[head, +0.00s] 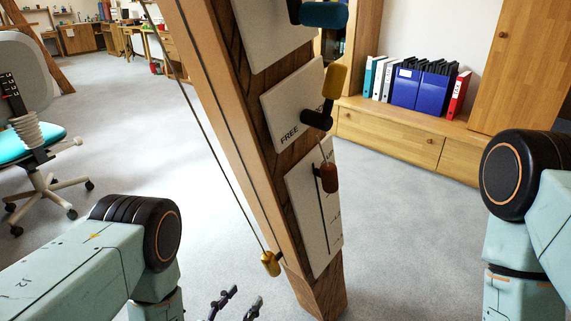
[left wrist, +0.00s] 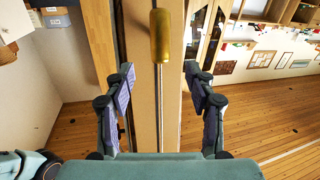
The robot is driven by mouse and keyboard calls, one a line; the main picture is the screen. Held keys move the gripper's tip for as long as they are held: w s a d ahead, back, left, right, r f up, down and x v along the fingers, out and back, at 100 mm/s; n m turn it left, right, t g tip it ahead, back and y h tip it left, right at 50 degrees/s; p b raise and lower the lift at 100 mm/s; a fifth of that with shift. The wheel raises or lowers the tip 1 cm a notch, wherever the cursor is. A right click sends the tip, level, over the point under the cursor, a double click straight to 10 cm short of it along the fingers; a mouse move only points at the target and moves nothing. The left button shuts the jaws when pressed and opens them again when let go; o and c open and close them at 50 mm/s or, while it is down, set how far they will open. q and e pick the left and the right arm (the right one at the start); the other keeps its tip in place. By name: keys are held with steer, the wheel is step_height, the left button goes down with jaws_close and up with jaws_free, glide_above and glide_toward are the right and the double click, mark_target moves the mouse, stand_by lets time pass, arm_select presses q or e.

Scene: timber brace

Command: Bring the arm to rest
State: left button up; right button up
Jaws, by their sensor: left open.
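My left gripper (head: 236,302) is low in the head view, just left of the foot of the timber brace (head: 222,110), with its fingers apart. In the left wrist view its fingers (left wrist: 161,84) are spread on either side of the timber (left wrist: 145,100), with nothing held between them. A brass weight (head: 271,264) hangs on a cord beside the timber's lower end. It also shows in the left wrist view (left wrist: 160,36), beyond the fingertips. The right arm's dark joint and pale links show at the right edge, but its gripper is out of frame.
The brace carries a yellow-handled lever (head: 335,82) by a plate marked FREE (head: 292,110), and a lower plate (head: 312,225) with a red-brown knob (head: 329,178). An office chair (head: 42,150) stands left, a wooden cabinet (head: 395,140) behind. Grey floor is clear between.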

arm_select(q)
steer(key=s+a+f+g+y, duration=0.25)
steer(key=s+f+g, duration=0.25)
steer(key=f, duration=0.3)
steer(key=s+a+f+n+g+y+p, duration=0.1)
steer(key=s+a+g+y+p, duration=0.15)
steer(key=s, duration=0.35)
steer(key=s+a+n+g+y+p, duration=0.1)
steer(key=s+g, duration=0.3)
steer(key=s, duration=0.3)
steer(key=s+a+r+n+g+y+p, duration=0.1)
steer(key=s+a+r+n+g+p, duration=0.1)
steer(key=s+r+p, duration=0.5)
step_height(320, 180, up, 6)
steer(key=s+a+g, duration=0.1)
steer(key=s+g, duration=0.1)
steer(key=shift+s+r+g, duration=0.25)
steer(key=shift+s+g, duration=0.1)
